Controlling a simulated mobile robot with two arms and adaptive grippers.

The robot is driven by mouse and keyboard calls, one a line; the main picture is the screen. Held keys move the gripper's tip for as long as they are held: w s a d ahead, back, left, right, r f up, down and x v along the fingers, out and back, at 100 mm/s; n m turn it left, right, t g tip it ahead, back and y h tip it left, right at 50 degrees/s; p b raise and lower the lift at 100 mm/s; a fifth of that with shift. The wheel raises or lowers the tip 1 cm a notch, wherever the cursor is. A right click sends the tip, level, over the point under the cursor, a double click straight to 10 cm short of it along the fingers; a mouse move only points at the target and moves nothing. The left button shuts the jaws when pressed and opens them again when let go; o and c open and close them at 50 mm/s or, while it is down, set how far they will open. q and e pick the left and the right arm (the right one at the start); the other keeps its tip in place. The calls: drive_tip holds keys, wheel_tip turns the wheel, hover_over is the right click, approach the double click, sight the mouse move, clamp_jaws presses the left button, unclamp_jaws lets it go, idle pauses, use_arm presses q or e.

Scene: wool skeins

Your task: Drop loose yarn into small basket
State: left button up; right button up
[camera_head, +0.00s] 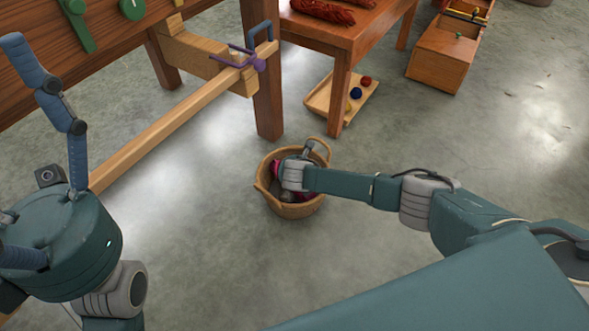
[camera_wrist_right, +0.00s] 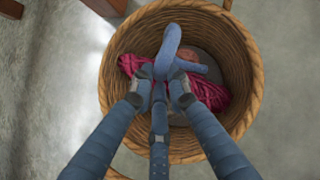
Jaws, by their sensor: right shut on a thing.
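The small wicker basket (camera_head: 266,202) stands on the floor in the middle of the head view, and its round rim (camera_wrist_right: 249,75) fills much of the right wrist view. My right gripper (camera_head: 293,183) reaches into the basket's mouth from the right. Its blue fingers (camera_wrist_right: 167,75) are shut on a pink-red skein of yarn (camera_wrist_right: 208,93), whose ends stick out on both sides. Fingers hide the skein's middle, and I cannot tell whether it touches the bottom. My left gripper (camera_head: 48,150) is at the left, fingers spread and empty.
A wooden table (camera_head: 340,37) with red skeins (camera_head: 322,11) stands behind the basket. A low tray (camera_head: 318,98) with small balls lies beneath it. A wooden frame with a long beam (camera_head: 165,125) is at left. A brown ball (camera_wrist_right: 187,55) shows inside the basket.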

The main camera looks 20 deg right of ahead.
drive_tip(key=o, duration=1.8)
drive_tip(key=shift+o, duration=0.2)
